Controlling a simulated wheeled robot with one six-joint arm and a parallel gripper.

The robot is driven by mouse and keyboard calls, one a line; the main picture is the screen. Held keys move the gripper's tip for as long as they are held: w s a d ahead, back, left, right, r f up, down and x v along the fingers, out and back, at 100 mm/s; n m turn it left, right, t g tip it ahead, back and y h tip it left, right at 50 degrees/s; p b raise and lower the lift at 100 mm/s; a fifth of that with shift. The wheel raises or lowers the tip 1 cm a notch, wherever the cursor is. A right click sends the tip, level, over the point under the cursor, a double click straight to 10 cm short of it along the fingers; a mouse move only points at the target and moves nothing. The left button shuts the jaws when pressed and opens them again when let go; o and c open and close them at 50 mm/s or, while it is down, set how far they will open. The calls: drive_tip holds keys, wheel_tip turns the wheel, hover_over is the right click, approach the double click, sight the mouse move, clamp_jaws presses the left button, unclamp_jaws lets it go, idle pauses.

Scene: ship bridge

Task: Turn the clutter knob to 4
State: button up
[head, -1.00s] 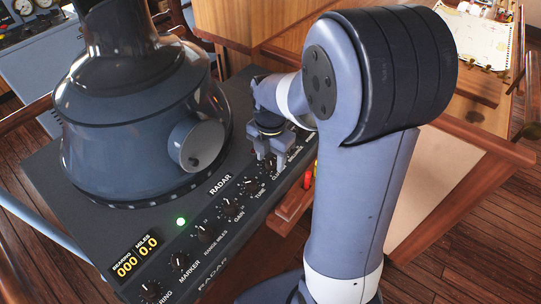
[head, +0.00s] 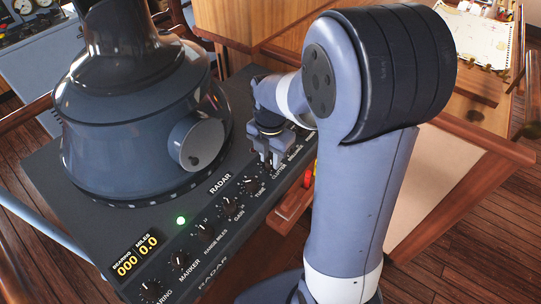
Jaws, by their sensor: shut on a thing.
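The clutter knob sits in the row of black knobs along the front edge of the grey radar console (head: 75,195). It is mostly hidden by my gripper (head: 272,162), which points down over it with its fingers shut around it. The CLUTTER label (head: 280,171) shows just in front of the fingers. The knob's pointer and its scale numbers cannot be read here.
The tune knob (head: 250,185), gain knob (head: 228,202), range knob (head: 202,227) and marker knob (head: 179,260) lie along the same edge. The large radar hood (head: 130,130) rises behind them. A wooden chart table (head: 480,150) stands at the right.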

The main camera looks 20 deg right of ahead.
drive_tip(key=m, duration=0.5)
drive_tip(key=shift+b, duration=0.3)
drive_tip(key=m, duration=0.5)
drive_tip(key=shift+m, duration=0.3)
drive_tip(key=m, duration=0.5)
drive_tip(key=shift+b, duration=0.35)
drive_tip(key=m, duration=0.5)
drive_tip(key=shift+m, duration=0.3)
drive_tip(key=o, duration=1)
